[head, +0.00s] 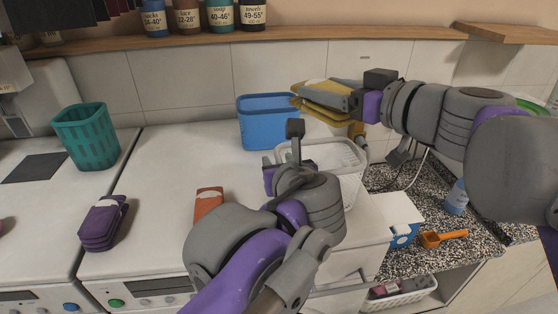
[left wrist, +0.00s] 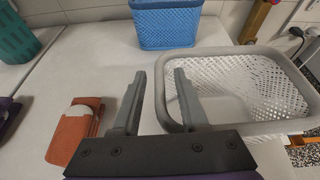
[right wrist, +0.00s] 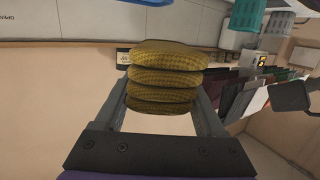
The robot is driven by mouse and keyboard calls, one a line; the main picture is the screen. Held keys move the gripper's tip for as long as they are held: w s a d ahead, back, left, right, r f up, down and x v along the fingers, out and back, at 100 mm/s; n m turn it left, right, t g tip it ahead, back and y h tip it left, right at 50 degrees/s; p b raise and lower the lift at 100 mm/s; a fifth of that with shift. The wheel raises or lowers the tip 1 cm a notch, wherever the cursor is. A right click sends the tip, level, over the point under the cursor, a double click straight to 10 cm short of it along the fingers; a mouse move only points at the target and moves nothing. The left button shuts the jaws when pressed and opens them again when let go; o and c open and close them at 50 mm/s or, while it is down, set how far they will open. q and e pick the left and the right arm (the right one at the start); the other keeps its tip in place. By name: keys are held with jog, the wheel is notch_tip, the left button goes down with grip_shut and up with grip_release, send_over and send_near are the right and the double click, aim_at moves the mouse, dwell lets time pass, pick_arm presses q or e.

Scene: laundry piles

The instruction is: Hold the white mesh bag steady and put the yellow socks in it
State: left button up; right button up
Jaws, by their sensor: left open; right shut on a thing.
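My right gripper (head: 325,98) is shut on the yellow socks (head: 322,112), above and behind the bag. In the right wrist view the socks (right wrist: 165,78) are a folded stack between the fingers (right wrist: 165,105). The bag's visible inside looks empty.
A blue basket (head: 268,125) stands behind the bag. An orange folded item (head: 208,202), purple folded socks (head: 102,222) and a teal basket (head: 86,138) are to the left. An orange scoop (head: 442,239) lies on the speckled counter at right. The white top left of the blue basket is clear.

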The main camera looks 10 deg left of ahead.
pick_arm(q)
grip_shut()
pick_arm(e)
jog(key=shift+d+r, duration=0.25)
jog(key=shift+d, duration=0.75)
jog(key=shift+a+f, duration=0.1)
jog(key=shift+f, duration=2.85)
jog(key=o, duration=1.3)
